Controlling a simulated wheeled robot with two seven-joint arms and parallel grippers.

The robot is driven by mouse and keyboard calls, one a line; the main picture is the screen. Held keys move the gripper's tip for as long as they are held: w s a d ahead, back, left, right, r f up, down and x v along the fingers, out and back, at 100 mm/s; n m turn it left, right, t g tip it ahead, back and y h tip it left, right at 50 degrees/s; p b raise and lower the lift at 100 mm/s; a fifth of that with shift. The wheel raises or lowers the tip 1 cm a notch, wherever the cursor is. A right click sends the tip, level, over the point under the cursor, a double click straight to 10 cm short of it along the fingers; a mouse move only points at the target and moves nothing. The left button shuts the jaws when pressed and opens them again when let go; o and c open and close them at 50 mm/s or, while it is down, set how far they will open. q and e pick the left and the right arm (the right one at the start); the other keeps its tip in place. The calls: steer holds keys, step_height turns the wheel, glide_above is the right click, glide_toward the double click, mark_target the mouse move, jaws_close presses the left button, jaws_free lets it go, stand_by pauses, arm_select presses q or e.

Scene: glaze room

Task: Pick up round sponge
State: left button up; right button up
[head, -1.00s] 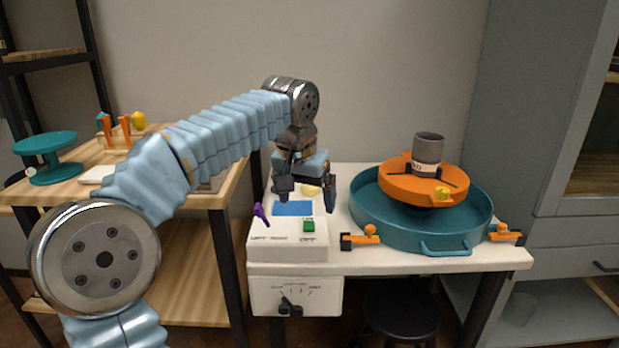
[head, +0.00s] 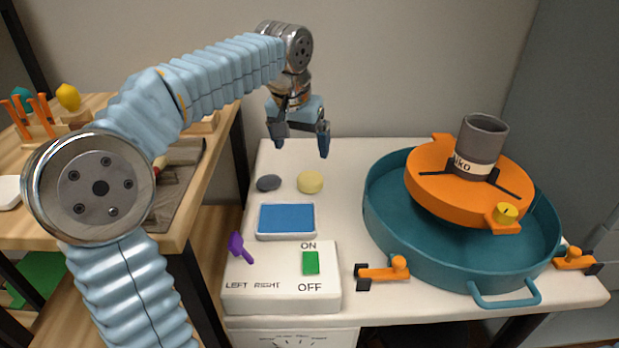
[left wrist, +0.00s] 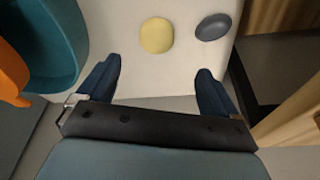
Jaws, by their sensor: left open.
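The round sponge (head: 310,182) is a pale yellow disc lying on the white tabletop, behind a blue pad in a white tray. In the left wrist view the sponge (left wrist: 157,35) lies ahead of the fingers, between their lines and apart from both. My left gripper (head: 301,146) is open and empty, with its fingers pointing down above the back of the table, behind the sponge. It also shows in the left wrist view (left wrist: 158,88) with its two dark blue fingers wide apart. My right gripper is not in view.
A dark grey oval piece (head: 269,183) lies just left of the sponge. The blue pad (head: 286,219) and a switch box (head: 280,285) with a purple lever (head: 240,248) stand in front. A teal basin (head: 385,225) with an orange wheel (head: 440,190) fills the right side.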

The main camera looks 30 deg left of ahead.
arm_select(q)
glide_above(310, 177)
steer(key=s, duration=0.2)
steer(key=f, duration=0.4)
steer(key=shift+w+a+f, duration=0.1)
steer(key=shift+a+f, duration=0.15)
steer(key=shift+f, duration=0.1)
steer(key=x, duration=0.5)
steer(key=shift+w+d+f, duration=0.15)
steer(key=shift+d+f, duration=0.2)
steer(key=shift+c, duration=0.3)
steer(key=c, duration=1)
steer(key=shift+r, duration=0.15)
steer(key=shift+c, duration=0.2)
